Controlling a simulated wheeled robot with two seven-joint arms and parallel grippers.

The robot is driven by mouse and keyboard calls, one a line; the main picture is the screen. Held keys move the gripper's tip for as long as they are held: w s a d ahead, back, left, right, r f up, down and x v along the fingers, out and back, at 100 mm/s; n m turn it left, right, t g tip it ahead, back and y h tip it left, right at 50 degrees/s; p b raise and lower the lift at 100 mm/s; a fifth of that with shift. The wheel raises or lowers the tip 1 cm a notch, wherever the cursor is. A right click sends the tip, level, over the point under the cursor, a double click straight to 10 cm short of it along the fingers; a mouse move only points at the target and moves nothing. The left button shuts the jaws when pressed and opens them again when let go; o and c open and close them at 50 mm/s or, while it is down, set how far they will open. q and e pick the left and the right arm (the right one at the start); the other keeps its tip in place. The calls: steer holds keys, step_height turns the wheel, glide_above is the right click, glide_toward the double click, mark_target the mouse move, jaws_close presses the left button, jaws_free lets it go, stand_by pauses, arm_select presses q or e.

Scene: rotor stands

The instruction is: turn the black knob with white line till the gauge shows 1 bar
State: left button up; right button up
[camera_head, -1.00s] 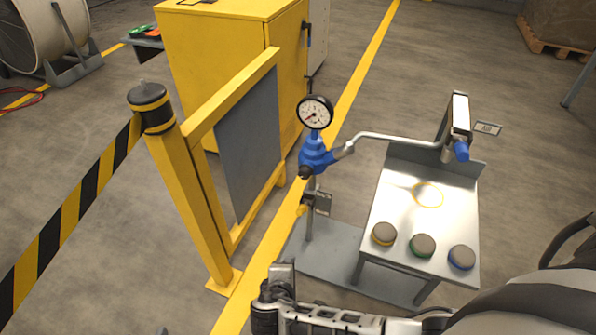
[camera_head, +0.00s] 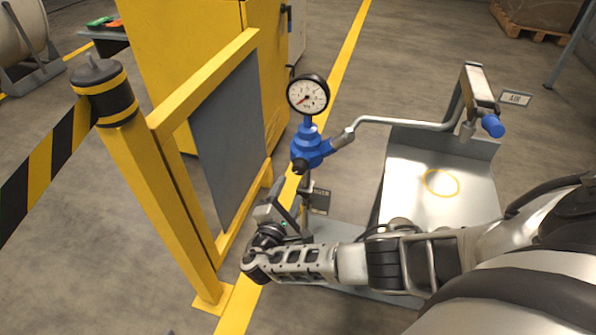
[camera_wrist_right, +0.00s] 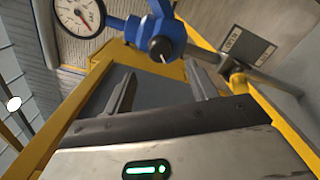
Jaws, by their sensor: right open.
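The black knob (camera_head: 300,166) sits on the front of the blue regulator (camera_head: 306,145). In the right wrist view the knob (camera_wrist_right: 160,47) shows its white line, pointing down and slightly right. The round gauge (camera_head: 307,95) stands above the regulator; its red needle points to the lower left, and its numbers are too small to read. The gauge is partly cut off in the right wrist view (camera_wrist_right: 80,14). My right gripper (camera_wrist_right: 162,76) is open and empty, below and short of the knob, with the knob ahead between its fingers. My left gripper is not in view.
A yellow guard frame (camera_head: 180,190) with a grey panel stands close left of the regulator. A yellow cabinet (camera_head: 190,60) stands behind.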

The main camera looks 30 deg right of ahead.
mark_target(298, 171)
steer(key=b+x, duration=0.2)
steer(key=x, duration=0.6)
steer(key=shift+d+f, duration=0.1)
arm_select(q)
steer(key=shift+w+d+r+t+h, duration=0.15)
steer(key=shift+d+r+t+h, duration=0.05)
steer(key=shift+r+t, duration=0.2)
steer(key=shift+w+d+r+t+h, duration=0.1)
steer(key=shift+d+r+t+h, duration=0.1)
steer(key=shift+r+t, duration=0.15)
arm_select(e)
steer(key=shift+w+d, duration=0.45)
steer(key=shift+d, duration=0.05)
steer(key=c, duration=1)
